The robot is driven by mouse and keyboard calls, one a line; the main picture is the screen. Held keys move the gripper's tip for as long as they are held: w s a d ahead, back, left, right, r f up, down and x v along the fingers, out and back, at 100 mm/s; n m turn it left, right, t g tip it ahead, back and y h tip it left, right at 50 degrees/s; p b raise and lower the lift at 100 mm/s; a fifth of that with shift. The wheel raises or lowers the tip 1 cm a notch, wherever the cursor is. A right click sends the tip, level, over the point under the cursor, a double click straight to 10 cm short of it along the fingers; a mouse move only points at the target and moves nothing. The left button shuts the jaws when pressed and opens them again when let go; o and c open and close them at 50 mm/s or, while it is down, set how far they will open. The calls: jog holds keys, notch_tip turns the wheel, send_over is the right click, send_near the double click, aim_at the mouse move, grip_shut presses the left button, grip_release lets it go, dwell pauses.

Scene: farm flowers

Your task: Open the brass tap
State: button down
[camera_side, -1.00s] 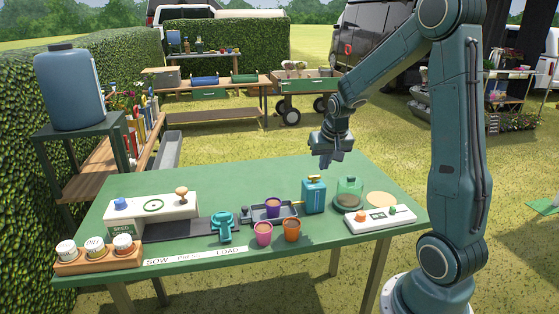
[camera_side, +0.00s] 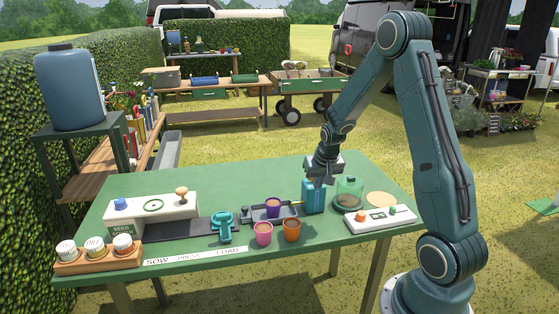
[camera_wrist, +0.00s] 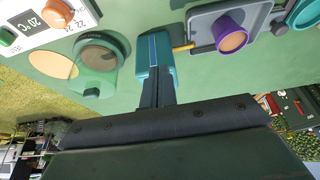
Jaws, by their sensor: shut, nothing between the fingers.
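The small teal water tank (camera_side: 314,198) stands on the green table, right of the grey tray. Its brass spout (camera_wrist: 183,47) points toward the tray in the wrist view. The brass tap on the tank's top is hidden behind my gripper in both current views. My gripper (camera_side: 317,183) is shut and empty, pointing down right at the top of the tank. In the wrist view its dark fingers (camera_wrist: 156,85) overlap the tank's top; I cannot tell whether they touch the tap.
A purple pot (camera_side: 273,207) stands in the grey tray (camera_side: 256,217) beside the spout. A pink pot (camera_side: 264,234) and an orange pot (camera_side: 292,231) stand in front. A clear green-tinted dome (camera_side: 349,190) and a white control panel (camera_side: 381,219) are to the right. The table's back is clear.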

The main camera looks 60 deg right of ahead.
jog(key=shift+w+d+f, duration=0.15)
jog(key=shift+w+d, duration=0.6)
jog(key=shift+d, duration=0.05)
jog(key=shift+w+d+f, duration=0.15)
jog(key=shift+w+d, duration=0.6)
